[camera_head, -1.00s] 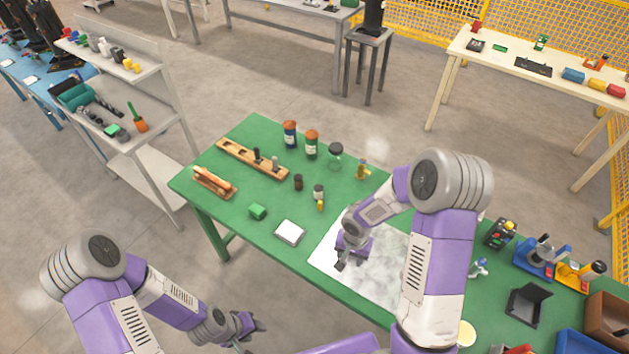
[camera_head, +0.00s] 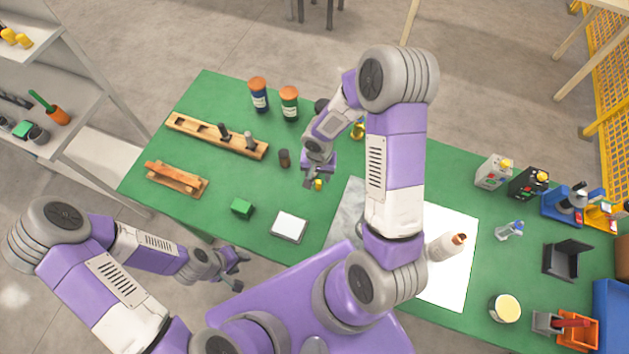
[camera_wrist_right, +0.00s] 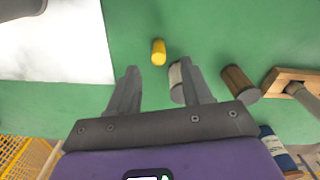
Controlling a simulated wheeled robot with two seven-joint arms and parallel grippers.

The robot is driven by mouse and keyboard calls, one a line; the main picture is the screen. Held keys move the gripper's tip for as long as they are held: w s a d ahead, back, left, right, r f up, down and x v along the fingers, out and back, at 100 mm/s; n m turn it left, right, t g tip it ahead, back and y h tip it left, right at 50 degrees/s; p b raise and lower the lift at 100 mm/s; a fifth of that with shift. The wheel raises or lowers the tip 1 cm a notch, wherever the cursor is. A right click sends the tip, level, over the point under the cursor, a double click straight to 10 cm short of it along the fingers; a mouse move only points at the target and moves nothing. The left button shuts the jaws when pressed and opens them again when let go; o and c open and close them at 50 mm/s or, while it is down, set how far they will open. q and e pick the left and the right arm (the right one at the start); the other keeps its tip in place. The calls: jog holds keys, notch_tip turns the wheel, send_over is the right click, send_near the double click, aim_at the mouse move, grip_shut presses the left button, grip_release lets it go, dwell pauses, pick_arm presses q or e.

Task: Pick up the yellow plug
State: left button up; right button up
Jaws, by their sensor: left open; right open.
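The yellow plug (camera_head: 319,185) is a small cylinder on the green table (camera_head: 225,110). In the right wrist view the yellow plug (camera_wrist_right: 158,52) lies just beyond and between the fingertips. My right gripper (camera_head: 314,182) is open and empty, pointing down close to the plug; its two fingers also show in the wrist view (camera_wrist_right: 160,75). A grey-white cylinder (camera_wrist_right: 176,82) stands partly behind one finger there. My left gripper (camera_head: 238,268) is open and empty, off the table's front edge.
A dark brown cylinder (camera_head: 285,158) stands near the plug. A white sheet (camera_head: 455,285) lies to the right.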

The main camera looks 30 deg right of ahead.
aim_at(319, 181)
jog(key=shift+s+f, duration=0.25)
jog(key=shift+f, duration=0.65)
notch_tip(319, 181, down, 5)
jog(key=shift+w+b, duration=0.1)
jog(key=shift+b, duration=0.25)
jog(key=shift+c, duration=0.3)
grip_shut()
